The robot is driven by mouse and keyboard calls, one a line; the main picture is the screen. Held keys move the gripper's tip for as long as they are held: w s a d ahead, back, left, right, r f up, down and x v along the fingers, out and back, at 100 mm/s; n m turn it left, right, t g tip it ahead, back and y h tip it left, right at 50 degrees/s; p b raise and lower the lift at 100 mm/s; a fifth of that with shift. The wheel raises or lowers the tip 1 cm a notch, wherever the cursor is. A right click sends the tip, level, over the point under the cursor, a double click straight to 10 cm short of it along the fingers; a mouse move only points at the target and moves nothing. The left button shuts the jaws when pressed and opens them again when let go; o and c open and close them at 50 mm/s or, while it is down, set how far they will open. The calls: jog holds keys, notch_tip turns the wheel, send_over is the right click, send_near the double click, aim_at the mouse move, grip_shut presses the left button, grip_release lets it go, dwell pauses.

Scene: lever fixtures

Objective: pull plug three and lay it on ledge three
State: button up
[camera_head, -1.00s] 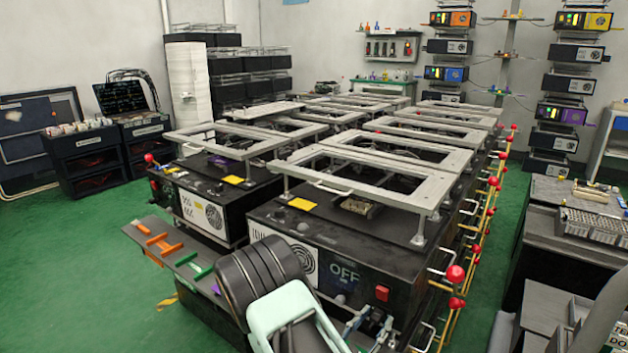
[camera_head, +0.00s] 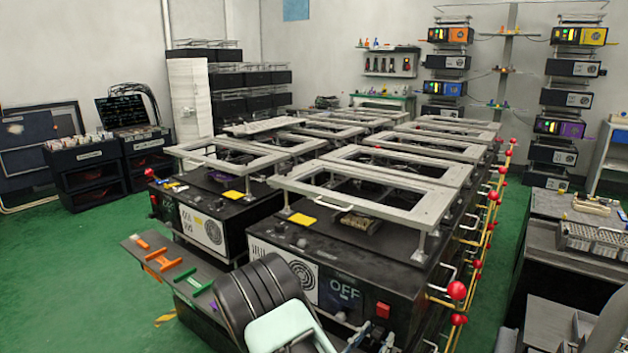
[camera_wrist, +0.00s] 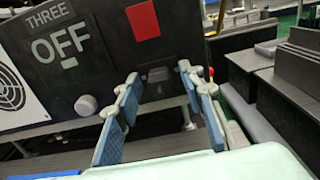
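The fixture marked THREE and OFF (camera_wrist: 62,42) fills the upper left of the wrist view, and its OFF panel shows in the head view (camera_head: 345,291). A dark block (camera_wrist: 158,76), seemingly the plug, sits low on its black front, below a red switch (camera_wrist: 143,20). Its outline is hard to make out. My gripper (camera_wrist: 159,79) is open, its blue-padded fingers either side of the dark block in the picture; contact does not show. In the head view my gripper is partly cut off at the bottom edge. I cannot tell which surface is ledge three.
A grey ledge (camera_head: 222,312) with orange and green pieces projects at the front left. Red-knobbed yellow levers (camera_head: 457,291) line the fixture's right side. A bench with a grey tray (camera_head: 590,240) stands at right. Green floor is open at left.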

aim_at(374, 340)
jog(key=shift+c, duration=0.6)
grip_shut()
jog(key=shift+s+a, duration=0.1)
jog(key=shift+s, duration=0.05)
jog(key=shift+v, duration=2.85)
jog(key=shift+r, duration=0.1)
